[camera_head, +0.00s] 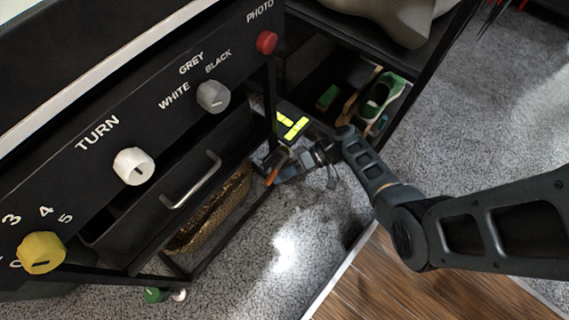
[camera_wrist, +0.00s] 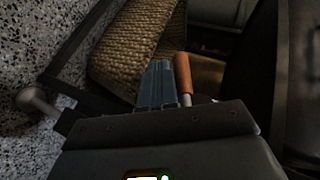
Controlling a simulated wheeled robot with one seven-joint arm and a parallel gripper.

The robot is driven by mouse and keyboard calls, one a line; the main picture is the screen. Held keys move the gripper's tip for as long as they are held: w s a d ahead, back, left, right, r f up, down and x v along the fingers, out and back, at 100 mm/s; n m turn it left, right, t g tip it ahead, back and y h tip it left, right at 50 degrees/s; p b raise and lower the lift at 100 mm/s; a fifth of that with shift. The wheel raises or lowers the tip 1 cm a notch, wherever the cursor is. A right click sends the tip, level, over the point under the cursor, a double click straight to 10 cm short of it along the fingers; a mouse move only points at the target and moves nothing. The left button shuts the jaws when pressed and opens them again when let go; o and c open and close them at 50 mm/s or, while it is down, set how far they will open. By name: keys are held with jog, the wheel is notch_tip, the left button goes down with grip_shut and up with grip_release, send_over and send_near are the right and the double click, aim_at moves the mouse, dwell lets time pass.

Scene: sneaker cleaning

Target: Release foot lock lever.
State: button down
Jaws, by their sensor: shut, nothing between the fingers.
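An orange handle (camera_head: 272,177), which looks like the lever, is low beside the black frame of the machine. In the wrist view the orange handle (camera_wrist: 183,76) stands just right of my fingers, and its lower end is hidden behind my gripper body. My gripper (camera_head: 279,160) is low by the frame's corner post. In the wrist view my gripper (camera_wrist: 158,68) is shut and empty, its blue-grey fingers together. The handle is beside the fingers, not between them; I cannot tell whether they touch.
A woven basket (camera_head: 212,212) sits under the drawer (camera_head: 190,165). The black control panel (camera_head: 125,105) with several knobs overhangs at left. A shelf with a green-and-white sneaker (camera_head: 380,95) stands behind my arm. A grey-knobbed rod (camera_wrist: 35,100) is at left. Grey carpet (camera_head: 285,250) is open in front.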

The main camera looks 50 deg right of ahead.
jog(key=shift+a+r, duration=0.25)
jog(key=shift+a, duration=0.05)
dwell(0.5)
dwell(0.4)
jog(key=p+v, duration=0.2)
jog(key=v, duration=0.6)
jog(key=shift+a+f, duration=0.1)
dwell(0.4)
